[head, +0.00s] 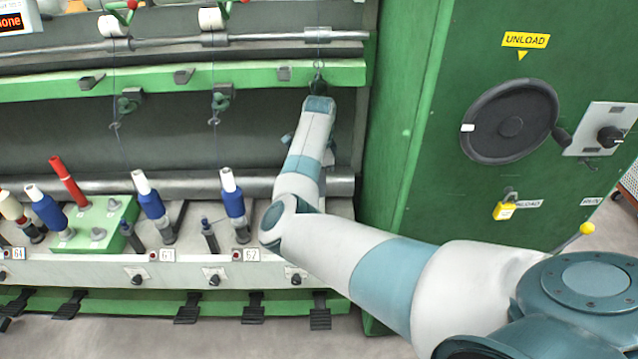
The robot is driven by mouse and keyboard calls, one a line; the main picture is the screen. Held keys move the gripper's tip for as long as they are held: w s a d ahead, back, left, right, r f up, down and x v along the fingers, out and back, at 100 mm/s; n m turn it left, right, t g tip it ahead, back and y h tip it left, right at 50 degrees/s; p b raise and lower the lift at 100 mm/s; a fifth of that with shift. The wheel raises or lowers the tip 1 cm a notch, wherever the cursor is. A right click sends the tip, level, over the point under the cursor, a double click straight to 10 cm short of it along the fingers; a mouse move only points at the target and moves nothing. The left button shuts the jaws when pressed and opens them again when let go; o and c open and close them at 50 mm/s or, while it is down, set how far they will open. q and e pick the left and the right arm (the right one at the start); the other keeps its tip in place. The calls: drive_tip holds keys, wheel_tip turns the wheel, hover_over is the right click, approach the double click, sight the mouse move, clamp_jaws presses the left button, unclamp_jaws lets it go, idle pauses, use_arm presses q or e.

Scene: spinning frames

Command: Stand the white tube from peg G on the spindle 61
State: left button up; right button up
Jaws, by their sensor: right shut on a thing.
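My right arm reaches in from the right, and its forearm rises in front of the machine. My right gripper (330,155) is almost wholly hidden behind that forearm. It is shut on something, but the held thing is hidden. I see no bare white tube elsewhere. A small label (167,255) on the front rail seems to read 61. Above it stands a spindle with a blue-wound bobbin (150,204). A short dark post (131,237) stands bare to its left. A green peg block (98,226) has bare pegs; its peg letters are not legible. My left gripper is out of view.
A red tube (68,182) leans up at the peg block. Another blue bobbin (232,203) stands left of my forearm. A green rail (170,78) with thread guides runs above. A green cabinet (420,150) with a handwheel (509,121) stands at right.

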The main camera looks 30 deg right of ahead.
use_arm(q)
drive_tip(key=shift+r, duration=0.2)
use_arm(e)
drive_tip(key=shift+f, duration=0.3)
drive_tip(key=o, duration=1.1)
wheel_tip(320, 180, up, 13)
drive_tip(key=b, duration=0.2)
drive_tip(key=shift+b, duration=0.3)
wheel_tip(320, 180, up, 4)
drive_tip(key=shift+f, duration=0.25)
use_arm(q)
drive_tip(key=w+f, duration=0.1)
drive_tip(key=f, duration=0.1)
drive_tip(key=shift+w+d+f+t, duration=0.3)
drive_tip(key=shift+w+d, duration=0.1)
use_arm(e)
drive_tip(key=shift+r, duration=0.45)
